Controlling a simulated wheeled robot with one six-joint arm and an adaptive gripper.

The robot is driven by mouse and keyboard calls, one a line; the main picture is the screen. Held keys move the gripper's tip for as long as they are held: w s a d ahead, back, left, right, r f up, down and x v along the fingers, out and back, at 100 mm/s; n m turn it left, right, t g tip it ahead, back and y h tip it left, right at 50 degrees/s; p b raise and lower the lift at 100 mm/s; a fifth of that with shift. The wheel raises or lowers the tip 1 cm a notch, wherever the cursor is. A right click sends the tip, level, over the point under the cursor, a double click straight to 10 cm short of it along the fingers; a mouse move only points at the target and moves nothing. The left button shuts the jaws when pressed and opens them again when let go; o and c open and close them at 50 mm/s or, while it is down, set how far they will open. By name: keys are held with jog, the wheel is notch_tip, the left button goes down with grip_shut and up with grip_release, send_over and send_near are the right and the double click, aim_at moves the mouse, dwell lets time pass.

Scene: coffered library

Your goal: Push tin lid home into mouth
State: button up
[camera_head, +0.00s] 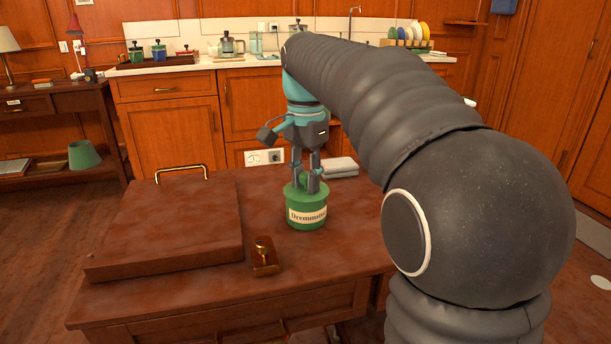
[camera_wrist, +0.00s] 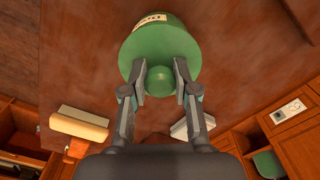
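A green tin (camera_head: 305,222) with a cream label stands upright on the brown desk, right of centre. Its green lid (camera_head: 293,198) lies over its mouth; the wrist view shows the lid (camera_wrist: 160,52) with a round knob (camera_wrist: 160,80) on top. Whether the lid is fully seated or a thin gap remains at its rim, I cannot tell. My gripper (camera_head: 306,182) points down onto the lid from above. In the wrist view its two fingers (camera_wrist: 160,82) stand on either side of the knob and appear to press against it. The mouth itself is hidden under the lid.
The desk (camera_head: 345,240) carries a large flat wooden board with a brass handle (camera_head: 165,240) on the left. A small wooden block with a brass piece (camera_head: 264,257) lies in front of the tin. A kitchen counter (camera_head: 190,65) is beyond.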

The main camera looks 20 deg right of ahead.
aim_at(305, 174)
jog(key=o, duration=0.5)
jog(key=shift+c, duration=0.2)
notch_tip(305, 174, up, 12)
dwell(0.5)
